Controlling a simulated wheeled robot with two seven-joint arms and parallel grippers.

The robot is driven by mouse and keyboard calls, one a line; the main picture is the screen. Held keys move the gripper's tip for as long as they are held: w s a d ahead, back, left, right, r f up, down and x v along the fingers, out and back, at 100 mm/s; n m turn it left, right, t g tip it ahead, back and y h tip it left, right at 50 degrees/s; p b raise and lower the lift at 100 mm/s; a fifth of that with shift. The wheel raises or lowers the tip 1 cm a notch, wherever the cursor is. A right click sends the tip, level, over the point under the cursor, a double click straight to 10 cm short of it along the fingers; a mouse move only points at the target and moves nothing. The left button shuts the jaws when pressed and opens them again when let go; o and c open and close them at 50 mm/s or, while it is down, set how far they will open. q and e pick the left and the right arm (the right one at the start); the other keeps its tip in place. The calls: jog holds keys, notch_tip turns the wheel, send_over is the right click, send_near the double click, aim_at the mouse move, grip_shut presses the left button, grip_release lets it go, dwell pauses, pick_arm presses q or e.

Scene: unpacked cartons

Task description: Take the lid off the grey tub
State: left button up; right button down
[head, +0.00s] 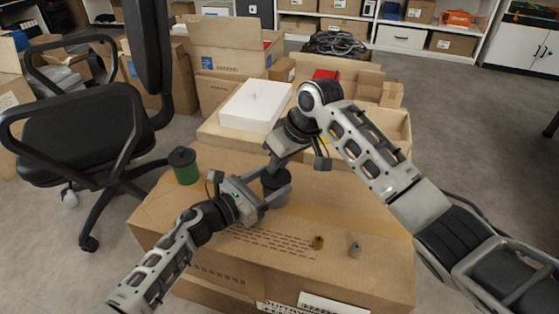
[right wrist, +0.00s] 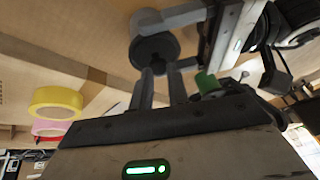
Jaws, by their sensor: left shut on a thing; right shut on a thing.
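The grey tub (head: 277,192) stands on the large carton, with its dark lid (head: 274,178) at the top. My left gripper (head: 272,196) is shut on the tub's side. My right gripper (head: 273,170) comes from above and is shut on the lid. In the right wrist view, the right gripper's fingers (right wrist: 163,72) close on a small knob in the middle of the dark round lid (right wrist: 152,50). The grey tub (right wrist: 150,18) shows behind the lid there. I cannot tell whether there is a gap between lid and tub.
A green tub (head: 185,170) with a dark top stands at the carton's left edge. A white box (head: 254,105) lies behind. The carton top (head: 370,220) is clear at right.

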aim_at(278, 171)
pick_arm(q)
jog(key=shift+f, duration=0.2)
pick_arm(e)
jog(key=shift+s+a+r, duration=0.1)
jog(key=shift+a+r, duration=0.25)
jog(key=shift+a, duration=0.05)
jog(key=shift+r+t+h, duration=0.4)
jog(key=shift+t+h, duration=0.1)
jog(key=shift+d, duration=0.15)
pick_arm(q)
jog(key=shift+r, duration=0.2)
pick_arm(e)
jog(key=shift+d, duration=0.1)
jog(key=shift+r, duration=0.1)
jog(key=shift+r, duration=0.95)
